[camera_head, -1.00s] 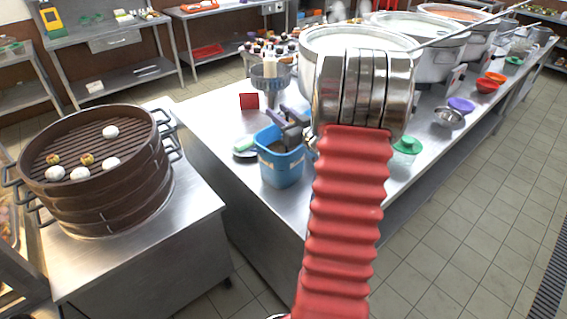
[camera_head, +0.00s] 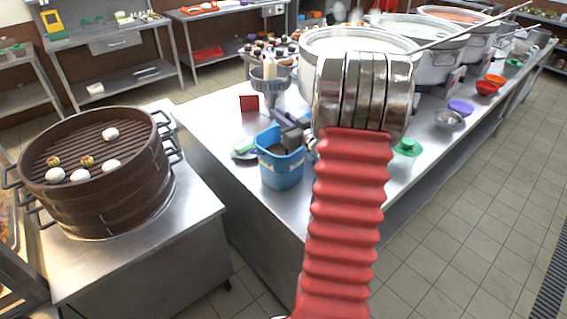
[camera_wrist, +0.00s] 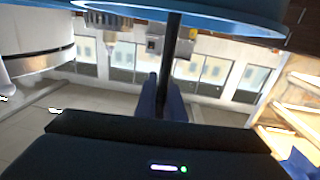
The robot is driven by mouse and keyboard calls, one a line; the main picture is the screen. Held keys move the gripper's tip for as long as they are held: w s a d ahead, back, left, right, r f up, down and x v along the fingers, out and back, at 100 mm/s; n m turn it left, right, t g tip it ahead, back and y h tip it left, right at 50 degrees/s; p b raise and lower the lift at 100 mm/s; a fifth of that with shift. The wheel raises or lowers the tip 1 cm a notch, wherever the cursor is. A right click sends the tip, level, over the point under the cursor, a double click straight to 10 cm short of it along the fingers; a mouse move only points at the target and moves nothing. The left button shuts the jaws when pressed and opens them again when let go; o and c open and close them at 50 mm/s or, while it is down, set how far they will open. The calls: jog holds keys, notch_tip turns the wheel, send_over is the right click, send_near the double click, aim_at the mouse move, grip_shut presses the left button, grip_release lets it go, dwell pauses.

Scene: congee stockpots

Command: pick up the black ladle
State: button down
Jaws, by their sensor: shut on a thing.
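The black ladle (camera_wrist: 173,48) shows in the wrist view only as a dark straight handle. It runs from between my fingers up toward the blue bucket at the top of that picture. My gripper (camera_wrist: 163,98) is shut on this handle, with a blue-grey finger on each side. In the head view my gripper (camera_head: 288,122) is partly hidden behind my arm, just above the blue bucket (camera_head: 281,170). The bucket also shows in the wrist view (camera_wrist: 215,14). The ladle's bowl is hidden, and I cannot tell whether it touches the bucket.
Large steel stockpots (camera_head: 428,68) stand in a row at the back, with a long metal handle across them. A red block (camera_head: 249,103) and a green-topped item (camera_head: 244,147) lie left of the bucket. A bamboo steamer (camera_head: 95,190) with buns stands on the left table.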

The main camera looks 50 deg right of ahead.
notch_tip(320, 180, up, 10)
dwell(0.7)
jog(key=shift+r, duration=0.1)
dwell(0.4)
notch_tip(320, 180, up, 9)
dwell(0.9)
